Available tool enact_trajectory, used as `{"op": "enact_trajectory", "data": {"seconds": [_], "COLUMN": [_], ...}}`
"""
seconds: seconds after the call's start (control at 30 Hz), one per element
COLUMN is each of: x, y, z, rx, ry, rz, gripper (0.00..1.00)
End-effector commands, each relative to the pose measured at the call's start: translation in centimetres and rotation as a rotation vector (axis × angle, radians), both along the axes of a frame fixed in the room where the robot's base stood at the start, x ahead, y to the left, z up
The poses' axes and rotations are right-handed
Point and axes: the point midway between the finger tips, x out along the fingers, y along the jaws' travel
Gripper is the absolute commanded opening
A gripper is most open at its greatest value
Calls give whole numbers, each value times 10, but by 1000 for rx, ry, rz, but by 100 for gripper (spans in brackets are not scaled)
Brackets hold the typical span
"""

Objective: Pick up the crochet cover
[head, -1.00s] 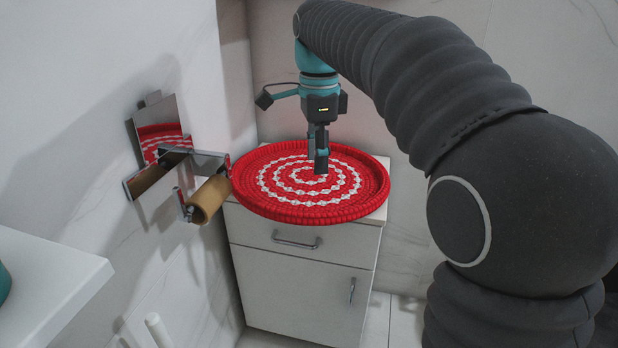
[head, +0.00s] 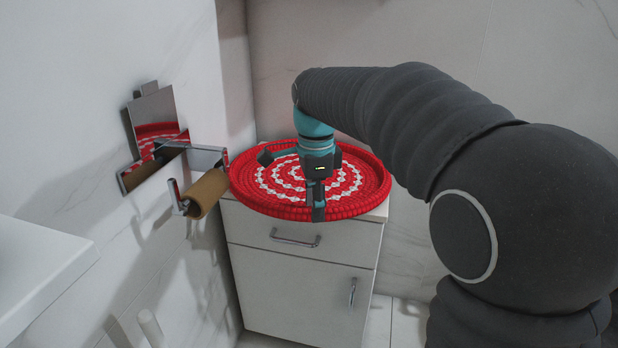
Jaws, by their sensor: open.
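The crochet cover (head: 345,207) is a round red piece with white rings and a raised rim. It lies on top of a white cabinet (head: 295,278) in the head view. My gripper (head: 318,212) points down at the cover's near rim. Its fingers overlap the rim in the picture, and I cannot tell whether they touch it or straddle it. The gripper is open. My wrist and gripper hide part of the cover's middle.
A chrome holder with a cardboard roll (head: 207,193) sticks out from the left wall, close to the cover's left edge. A white counter (head: 40,275) is at the lower left. A wall stands behind the cabinet.

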Motion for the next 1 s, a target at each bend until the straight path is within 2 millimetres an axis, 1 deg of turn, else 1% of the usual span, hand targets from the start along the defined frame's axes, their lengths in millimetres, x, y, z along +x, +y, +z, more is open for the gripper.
{"op": "enact_trajectory", "data": {"seconds": [0.03,0.07,0.27,0.3,0.37,0.4,0.47,0.5,0.83,1.0], "x": [0,0,0,0,0,0,0,0,0,-3], "y": [0,0,0,0,0,0,0,0,0,-2], "z": [-6,-7,-7,-7,-7,-7,-7,-7,-6,1], "rx": [0,0,0,0,0,0,0,0,0,0], "ry": [0,-1,-2,-2,-2,-2,-1,-1,-2,-3], "rz": [0,0,0,0,0,0,0,0,-1,-1], "gripper": [47,47,47,42,27,17,2,0,0,0]}}
